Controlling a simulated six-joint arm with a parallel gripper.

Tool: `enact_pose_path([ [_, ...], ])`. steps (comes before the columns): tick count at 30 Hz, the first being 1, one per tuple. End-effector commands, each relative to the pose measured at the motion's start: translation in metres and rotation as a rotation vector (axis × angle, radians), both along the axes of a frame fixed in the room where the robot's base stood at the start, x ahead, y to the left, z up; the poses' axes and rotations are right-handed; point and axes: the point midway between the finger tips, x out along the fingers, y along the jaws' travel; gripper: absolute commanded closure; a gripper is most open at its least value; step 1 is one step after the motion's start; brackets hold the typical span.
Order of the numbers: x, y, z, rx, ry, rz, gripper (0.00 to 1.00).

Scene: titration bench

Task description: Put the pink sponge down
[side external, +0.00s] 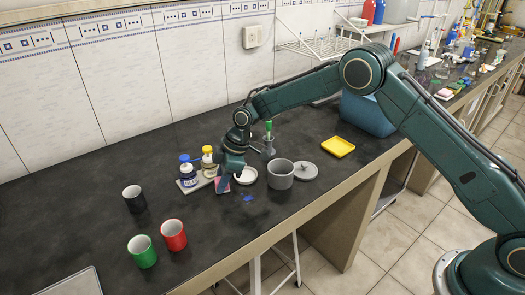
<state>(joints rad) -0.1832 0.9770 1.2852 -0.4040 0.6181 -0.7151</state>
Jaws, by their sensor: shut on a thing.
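The pink sponge (222,185) shows as a small pink patch at the tip of my gripper (225,177). My gripper points down and is shut on the sponge, low over the dark bench top (100,208). The fingers hide much of the sponge. I cannot tell whether the sponge touches the bench. A small blue patch (248,198) lies on the bench to the right of the gripper.
Bottles with blue (187,170) and yellow (207,160) caps stand on a grey tray just left of the gripper. A white dish (246,177), a grey pot (280,174) and a lid (306,171) are close on the right. Black, red (173,235) and green (142,251) cups stand front left.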

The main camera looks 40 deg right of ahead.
Motion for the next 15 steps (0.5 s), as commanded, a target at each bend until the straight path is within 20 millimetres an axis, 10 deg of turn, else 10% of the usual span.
enact_pose_path([
  [12,0.0,-0.0001,-0.0033,0.0,0.0,0.0,0.92],
  [13,0.0001,-0.0001,-0.0028,0.0,0.0,0.0,0.68],
  [15,0.0001,0.0,-0.0028,0.0,0.0,0.0,0.54],
])
